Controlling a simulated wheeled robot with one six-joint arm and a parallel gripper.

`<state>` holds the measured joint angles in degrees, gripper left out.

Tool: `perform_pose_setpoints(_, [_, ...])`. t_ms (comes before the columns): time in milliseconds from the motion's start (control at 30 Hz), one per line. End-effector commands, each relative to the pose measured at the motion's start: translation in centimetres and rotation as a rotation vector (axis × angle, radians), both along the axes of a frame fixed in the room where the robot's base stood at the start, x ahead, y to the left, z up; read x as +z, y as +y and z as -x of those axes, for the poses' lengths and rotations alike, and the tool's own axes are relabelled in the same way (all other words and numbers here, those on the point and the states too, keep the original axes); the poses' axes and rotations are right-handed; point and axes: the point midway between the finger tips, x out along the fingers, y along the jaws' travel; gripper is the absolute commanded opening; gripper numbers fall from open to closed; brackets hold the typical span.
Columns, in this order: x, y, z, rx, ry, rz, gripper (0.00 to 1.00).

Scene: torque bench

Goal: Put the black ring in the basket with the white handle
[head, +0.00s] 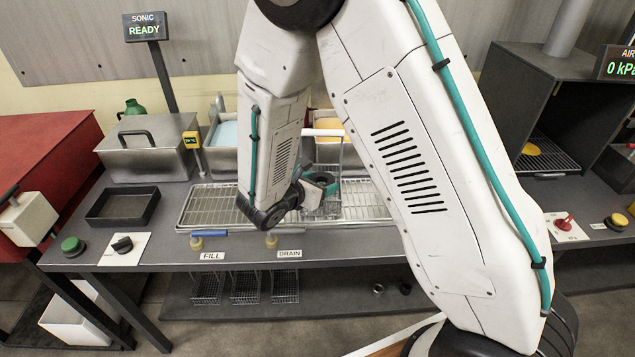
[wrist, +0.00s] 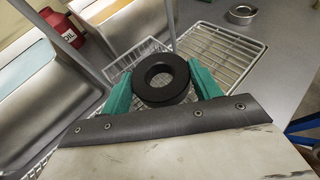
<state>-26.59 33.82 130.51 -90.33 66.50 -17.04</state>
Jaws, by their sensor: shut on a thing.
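The black ring (wrist: 143,93) is held between the two teal fingers of my gripper (wrist: 161,78) in the wrist view. In the head view my gripper (head: 324,181) is partly hidden by my own arm, and the ring (head: 321,177) shows dark between the fingers. The wire basket (wrist: 117,67) lies under and around the ring in the wrist view. Its white handle (head: 323,132) stands up behind my gripper in the head view. The ring appears over or within the basket's opening; its exact height above the basket floor cannot be told.
The basket stands on a wire drain rack (head: 212,205) on the grey bench. Lidded metal tank (head: 146,160) and black tray (head: 123,206) are at left. A metal ring (wrist: 242,14) lies on the bench and a red oil can (wrist: 63,29) stands beyond the baths.

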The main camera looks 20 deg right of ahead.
Motion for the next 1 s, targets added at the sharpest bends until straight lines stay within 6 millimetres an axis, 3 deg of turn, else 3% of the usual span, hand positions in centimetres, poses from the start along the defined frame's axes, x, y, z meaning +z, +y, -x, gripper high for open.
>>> perform_pose_setpoints(633, [-1.1,0.1,0.0,0.001,-0.002,0.0,0.22])
perform_pose_setpoints(667, [-1.2,0.1,0.0,0.002,-0.001,0.0,0.7])
perform_pose_setpoints(1000, [-0.9,0.1,0.0,0.001,-0.001,-0.001,0.71])
